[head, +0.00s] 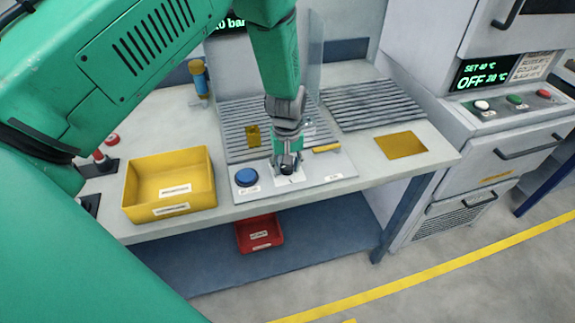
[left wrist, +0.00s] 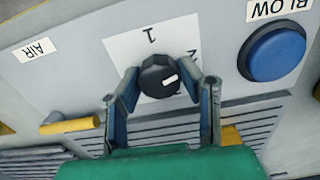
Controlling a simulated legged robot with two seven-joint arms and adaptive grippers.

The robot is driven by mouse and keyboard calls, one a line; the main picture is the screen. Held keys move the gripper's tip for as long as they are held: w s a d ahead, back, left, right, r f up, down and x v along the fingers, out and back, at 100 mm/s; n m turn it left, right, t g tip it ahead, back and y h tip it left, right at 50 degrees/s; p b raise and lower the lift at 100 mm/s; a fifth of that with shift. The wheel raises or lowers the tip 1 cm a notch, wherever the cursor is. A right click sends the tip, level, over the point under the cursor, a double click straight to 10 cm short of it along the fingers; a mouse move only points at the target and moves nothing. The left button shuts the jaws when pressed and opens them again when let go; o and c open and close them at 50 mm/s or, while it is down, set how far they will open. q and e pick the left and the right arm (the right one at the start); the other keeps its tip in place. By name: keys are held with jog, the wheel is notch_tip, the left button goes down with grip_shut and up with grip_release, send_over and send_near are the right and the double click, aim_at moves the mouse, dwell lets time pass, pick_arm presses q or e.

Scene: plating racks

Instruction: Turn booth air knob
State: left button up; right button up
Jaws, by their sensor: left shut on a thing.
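The round black knob (left wrist: 150,78) with a white pointer mark sits on a pale panel in the left wrist view. The pointer is toward the right, on the side of a partly hidden number; a "1" is printed above the knob. My left gripper (left wrist: 163,80) has one finger on each side of the knob and is shut on it. In the head view my left gripper (head: 287,166) reaches down to the panel at the bench front, where it mostly hides the knob. My right gripper is not in view.
A blue BLOW button (head: 246,177) is close beside the knob, and a yellow lever (head: 326,149) is on its other side. A yellow bin (head: 214,180) stands left on the bench. Slatted grilles lie behind. A red bin (head: 259,240) is on the lower shelf. An oven cabinet stands right.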

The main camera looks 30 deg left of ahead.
pick_arm(q)
jog(key=o, duration=1.1)
jog(key=shift+s+d+f, duration=0.1)
jog(key=shift+s, duration=0.1)
jog(key=shift+w+r, duration=0.1)
jog(key=shift+r, duration=0.1)
jog(key=shift+w+r, duration=0.1)
jog(key=shift+r, duration=0.2)
notch_tip(320, 180, up, 11)
